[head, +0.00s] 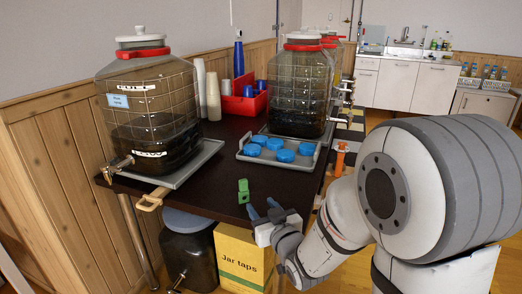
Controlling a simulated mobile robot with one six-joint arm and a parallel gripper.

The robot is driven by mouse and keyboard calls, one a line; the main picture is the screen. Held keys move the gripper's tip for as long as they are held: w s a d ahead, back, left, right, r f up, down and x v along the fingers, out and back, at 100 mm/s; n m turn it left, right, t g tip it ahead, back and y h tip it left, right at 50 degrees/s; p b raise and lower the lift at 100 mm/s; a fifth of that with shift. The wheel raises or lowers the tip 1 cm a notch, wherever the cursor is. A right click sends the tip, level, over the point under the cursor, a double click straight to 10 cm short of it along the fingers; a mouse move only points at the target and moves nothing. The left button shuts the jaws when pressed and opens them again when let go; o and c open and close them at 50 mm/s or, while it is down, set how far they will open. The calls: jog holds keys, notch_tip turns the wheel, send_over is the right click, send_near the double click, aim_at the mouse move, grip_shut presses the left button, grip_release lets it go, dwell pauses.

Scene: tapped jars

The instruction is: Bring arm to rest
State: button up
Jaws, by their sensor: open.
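My arm comes in from the right side of the head view. My gripper (263,212) is at the front edge of the dark table (215,183), with its two blue-tipped fingers apart and nothing seen between them. A small green block-like piece (243,191) stands on the table just beyond the fingertips; a slim gap seems to separate them. A large tapped jar (155,120) with a red collar stands on a grey tray (190,165) at the left. A second tapped jar (300,92) stands farther back.
A tray with several blue lids (285,156) lies mid-table. Stacked cups (213,97) and a red caddy (243,103) stand behind. An orange piece (341,158) is near my arm. Below are a yellow "Jar taps" box (240,262) and a dark jar (188,255). Floor is open at right.

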jog(key=s+d+r+m+g+h+p, duration=0.1)
jog(key=s+d+r+g+h+p, duration=0.2)
jog(key=d+r+p, duration=0.3)
jog(key=s+d+r+m+g+h+p, duration=0.2)
jog(key=s+d+r+g+h+p, duration=0.15)
jog(key=r+p, duration=0.3)
jog(key=s+d+r+m+g+p, duration=0.1)
jog(key=s+d+r+g+p, duration=0.1)
jog(key=s+r+p, duration=0.3)
jog(key=s+d+r+g+p, duration=0.3)
jog(key=s+r+g+p, duration=0.2)
jog(key=s, duration=0.6)
jog(key=shift+r+m+h+p, duration=0.4)
jog(key=shift+r+p, duration=0.2)
jog(key=shift+p, duration=0.1)
jog(key=shift+s, duration=0.1)
jog(key=shift+c, duration=1)
